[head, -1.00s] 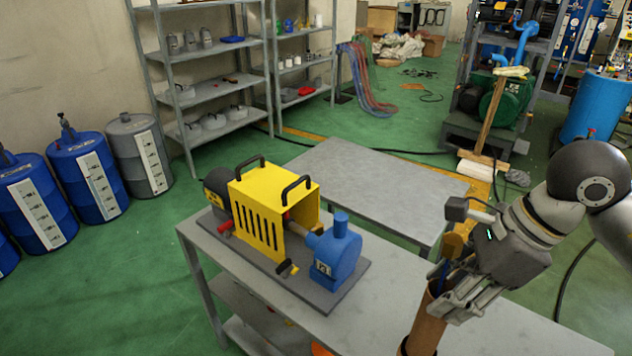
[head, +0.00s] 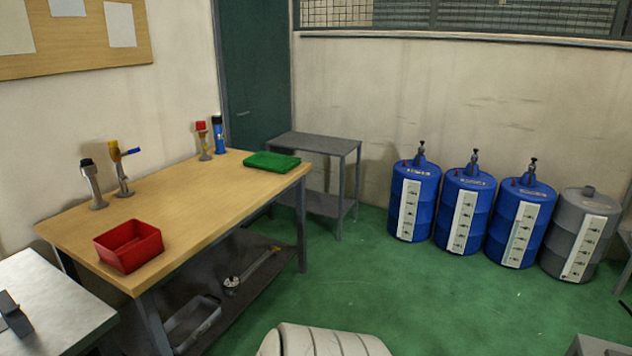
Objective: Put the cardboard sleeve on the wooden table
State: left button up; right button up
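The wooden table (head: 190,205) stands at the left of the head view, with a light wood top and dark legs. Its middle and front right part are bare. The cardboard sleeve is not in view now. Neither of my grippers is in view, so I cannot see whether the sleeve is held.
On the wooden table are a red bin (head: 129,246), a green tray (head: 272,162) and several valve-like fittings at the back. A grey bench (head: 50,300) stands at the lower left. Blue drums (head: 415,200) line the wall at right.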

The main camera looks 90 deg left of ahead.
aim_at(221, 199)
jog(key=j+u, duration=0.15)
jog(key=u, duration=1.7)
jog(key=i+j+u, duration=0.15)
jog(key=u, duration=0.25)
jog(key=i+j+u, duration=0.1)
jog(key=u, duration=0.35)
jog(key=i+u, duration=0.2)
jog(key=u, duration=0.2)
jog(key=i+u, duration=0.35)
jog(key=i+l+u, duration=0.15)
jog(key=i+u, duration=0.2)
jog(key=i+l+u, duration=0.25)
jog(key=i+u, duration=0.15)
jog(key=i+l+u, duration=0.1)
jog(key=i+l, duration=1)
jog(key=i, duration=0.05)
